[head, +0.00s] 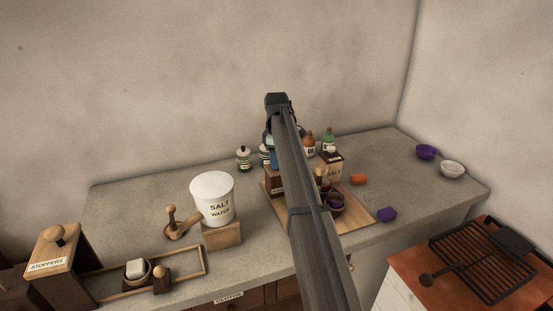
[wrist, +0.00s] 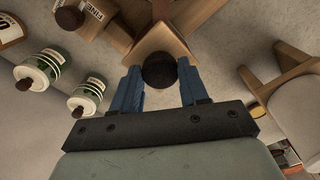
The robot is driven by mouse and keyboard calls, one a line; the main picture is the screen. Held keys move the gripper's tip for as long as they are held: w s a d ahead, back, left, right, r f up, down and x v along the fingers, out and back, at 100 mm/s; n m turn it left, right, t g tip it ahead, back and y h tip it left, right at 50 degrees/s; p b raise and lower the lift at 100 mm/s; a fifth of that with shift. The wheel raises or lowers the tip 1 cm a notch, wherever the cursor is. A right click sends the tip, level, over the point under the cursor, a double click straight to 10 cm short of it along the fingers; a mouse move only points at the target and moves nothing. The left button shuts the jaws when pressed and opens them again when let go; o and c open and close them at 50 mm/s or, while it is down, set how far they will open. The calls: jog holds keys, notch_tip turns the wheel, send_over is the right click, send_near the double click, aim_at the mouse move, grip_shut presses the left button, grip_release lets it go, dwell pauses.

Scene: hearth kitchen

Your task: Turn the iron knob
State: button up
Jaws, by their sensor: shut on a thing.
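The iron knob (wrist: 160,71) is a dark round ball on top of a wooden box (wrist: 158,37) in the wrist view. My gripper (wrist: 159,76) is shut on the knob, with one blue finger on each side of it. In the head view my arm crosses the middle and hides the knob. Only a bit of blue finger (head: 272,159) shows there, just above the dark wooden box (head: 272,184) at the left of a wooden board.
The wooden board (head: 352,215) holds a labelled box and a bowl. Striped jars (head: 243,158) stand behind. A salt water bucket (head: 212,199) stands to the left, a stoppers box (head: 56,252) farther left. Purple (head: 386,214) and orange (head: 359,179) pieces lie right.

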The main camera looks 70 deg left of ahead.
jog(key=shift+m, duration=0.4)
jog(key=shift+c, duration=0.4)
jog(key=m, duration=0.3)
jog(key=shift+m, duration=0.4)
jog(key=m, duration=0.4)
jog(key=shift+m, duration=0.3)
jog(key=m, duration=0.4)
jog(key=shift+m, duration=2.2)
jog(key=o, duration=1.1)
jog(key=shift+c, duration=0.2)
jog(key=shift+r, duration=0.1)
